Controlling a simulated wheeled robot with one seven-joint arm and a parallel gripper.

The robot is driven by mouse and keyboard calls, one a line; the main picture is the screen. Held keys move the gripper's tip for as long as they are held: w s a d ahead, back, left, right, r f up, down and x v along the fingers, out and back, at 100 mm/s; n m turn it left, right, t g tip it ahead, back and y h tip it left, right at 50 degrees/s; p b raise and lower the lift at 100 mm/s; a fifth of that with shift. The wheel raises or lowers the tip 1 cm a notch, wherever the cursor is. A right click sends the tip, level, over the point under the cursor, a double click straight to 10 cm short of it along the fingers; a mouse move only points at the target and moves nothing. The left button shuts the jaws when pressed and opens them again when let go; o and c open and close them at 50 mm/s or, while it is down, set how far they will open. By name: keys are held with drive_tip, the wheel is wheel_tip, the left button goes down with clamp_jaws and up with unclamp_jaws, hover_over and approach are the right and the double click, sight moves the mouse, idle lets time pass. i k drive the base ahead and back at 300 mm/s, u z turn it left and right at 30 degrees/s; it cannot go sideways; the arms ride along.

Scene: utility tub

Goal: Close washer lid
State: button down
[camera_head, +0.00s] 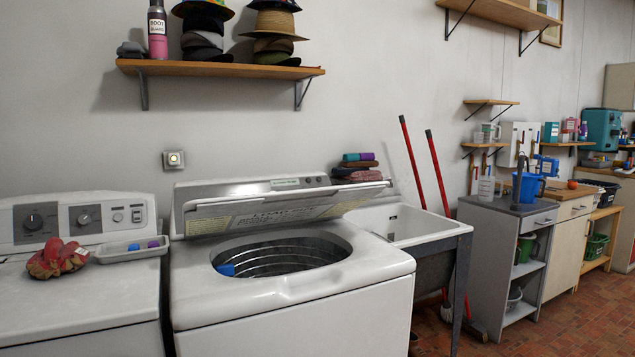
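The washer (290,295) is white and top-loading, standing in the lower middle of the head view. Its lid (275,211) is raised and tilted over the back of the opening, with its underside and a printed label facing forward. The round drum opening (280,257) is uncovered, and a small blue thing (226,269) shows at its left inside. The washer's control panel is partly hidden behind the lid. My gripper is not in view.
A shelf (220,69) with hats hangs above. Tiled floor is free at lower right.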

sight(212, 217)
drive_tip(key=u, duration=0.6)
drive_tip(key=i, duration=0.45)
drive_tip(key=u, duration=0.8)
drive_tip(key=i, duration=0.75)
drive_tip(key=z, duration=0.05)
